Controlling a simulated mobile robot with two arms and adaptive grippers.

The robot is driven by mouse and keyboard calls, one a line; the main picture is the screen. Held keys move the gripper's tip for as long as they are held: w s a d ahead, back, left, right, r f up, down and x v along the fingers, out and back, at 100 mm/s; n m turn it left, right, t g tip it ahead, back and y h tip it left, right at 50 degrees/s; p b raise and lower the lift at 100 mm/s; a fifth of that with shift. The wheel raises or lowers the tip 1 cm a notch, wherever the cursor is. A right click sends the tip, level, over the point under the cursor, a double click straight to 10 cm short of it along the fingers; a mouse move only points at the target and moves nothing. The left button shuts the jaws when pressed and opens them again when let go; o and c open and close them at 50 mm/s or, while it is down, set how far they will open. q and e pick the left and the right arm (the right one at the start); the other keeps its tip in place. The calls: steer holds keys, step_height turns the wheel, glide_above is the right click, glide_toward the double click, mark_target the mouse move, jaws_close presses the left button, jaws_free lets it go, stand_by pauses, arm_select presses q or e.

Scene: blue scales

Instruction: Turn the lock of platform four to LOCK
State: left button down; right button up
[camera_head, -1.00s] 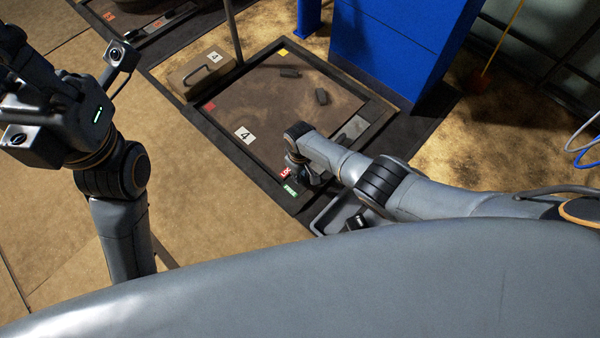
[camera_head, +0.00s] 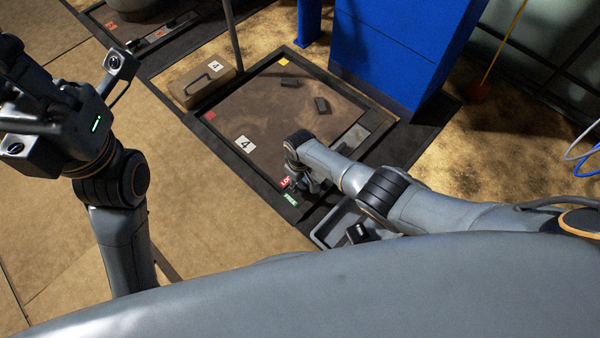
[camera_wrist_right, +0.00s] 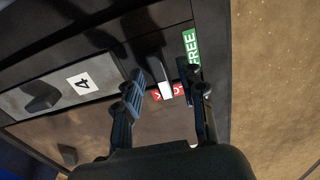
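Platform four (camera_head: 225,116) is a brown plate in a dark frame, with a "4" tag (camera_head: 245,144) on it. At its near corner are a red LOCK label (camera_head: 286,182) and a green FREE label (camera_head: 291,200). In the right wrist view, a dark lock lever (camera_wrist_right: 150,46) has a white tip (camera_wrist_right: 165,89) over the red label; the green label (camera_wrist_right: 190,48) is beside it. My right gripper (camera_wrist_right: 164,76) is open, its fingers either side of the lever's end; contact is unclear. My left gripper (camera_head: 25,70) is raised at the left, its fingers not clear.
A brown box (camera_head: 190,92) tagged "4" and a pole (camera_head: 233,40) stand behind the platform. Two dark blocks (camera_head: 321,105) lie on it. A blue column (camera_head: 390,50) rises at the back right. The floor left of the platform is clear.

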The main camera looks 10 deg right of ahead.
mark_target(300, 185)
step_height(300, 185, up, 12)
steer(key=shift+f, duration=0.25)
stand_by(0.3)
stand_by(0.4)
